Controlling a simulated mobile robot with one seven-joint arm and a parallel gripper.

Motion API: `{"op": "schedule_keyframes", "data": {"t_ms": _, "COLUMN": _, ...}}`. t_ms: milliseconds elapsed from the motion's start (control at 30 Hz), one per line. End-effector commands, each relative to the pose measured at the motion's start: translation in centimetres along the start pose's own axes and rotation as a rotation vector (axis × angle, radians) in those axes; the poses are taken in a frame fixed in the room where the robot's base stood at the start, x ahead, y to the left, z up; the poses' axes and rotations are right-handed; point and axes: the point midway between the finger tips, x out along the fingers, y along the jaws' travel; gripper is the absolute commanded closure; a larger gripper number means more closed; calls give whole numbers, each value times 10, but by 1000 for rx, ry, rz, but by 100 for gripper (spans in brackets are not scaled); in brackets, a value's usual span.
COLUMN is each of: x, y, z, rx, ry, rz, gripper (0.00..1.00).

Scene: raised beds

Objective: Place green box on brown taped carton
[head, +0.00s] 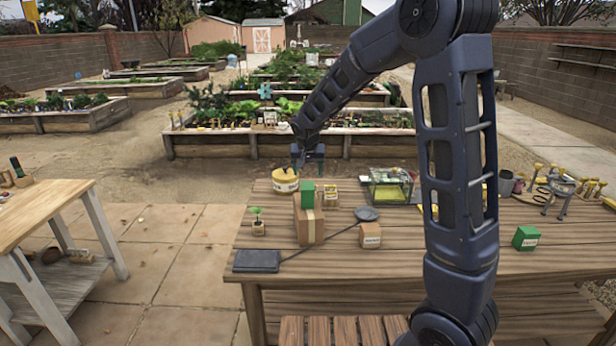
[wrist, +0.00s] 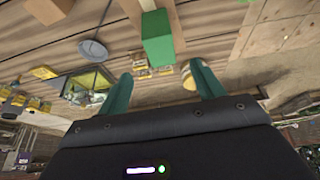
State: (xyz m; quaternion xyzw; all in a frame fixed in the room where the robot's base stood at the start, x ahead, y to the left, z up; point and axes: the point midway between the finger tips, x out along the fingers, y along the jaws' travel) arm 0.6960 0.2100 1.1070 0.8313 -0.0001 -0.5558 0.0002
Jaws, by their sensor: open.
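A green box (head: 308,194) stands upright on top of the brown taped carton (head: 315,229), and it looks to rest on it. In the wrist view the green box (wrist: 157,38) is ahead of my fingers, with part of the carton (wrist: 134,8) behind it at the top edge. My gripper (head: 308,156) is open and empty, beyond the carton and above the table's far edge. Its two fingers (wrist: 161,90) are spread wide in the wrist view, apart from the box. A second green box (head: 525,238) with a white label sits at the table's right.
On the wooden table (head: 400,256) are a yellow tub (head: 285,181), a glass tank (head: 389,187), a small labelled carton (head: 370,236), a grey dish (head: 366,213), a potted seedling (head: 257,224) and a dark flat slab (head: 257,261). The front right of the table is mostly clear.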

Motion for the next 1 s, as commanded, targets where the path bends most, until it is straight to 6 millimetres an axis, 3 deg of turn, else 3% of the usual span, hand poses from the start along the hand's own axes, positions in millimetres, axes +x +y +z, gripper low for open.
{"op": "schedule_keyframes", "data": {"t_ms": 233, "x": -6, "y": 1, "z": 0, "rx": 1, "ry": 0, "rz": -1, "gripper": 33}}
{"op": "schedule_keyframes", "data": {"t_ms": 367, "x": -18, "y": 18, "z": 0, "rx": 10, "ry": -2, "rz": -3, "gripper": 33}}
{"op": "schedule_keyframes", "data": {"t_ms": 667, "x": -83, "y": 112, "z": 22, "rx": 35, "ry": -19, "rz": -15, "gripper": 33}}
{"op": "schedule_keyframes", "data": {"t_ms": 1000, "x": -153, "y": 202, "z": 81, "rx": 41, "ry": -21, "rz": -27, "gripper": 33}}
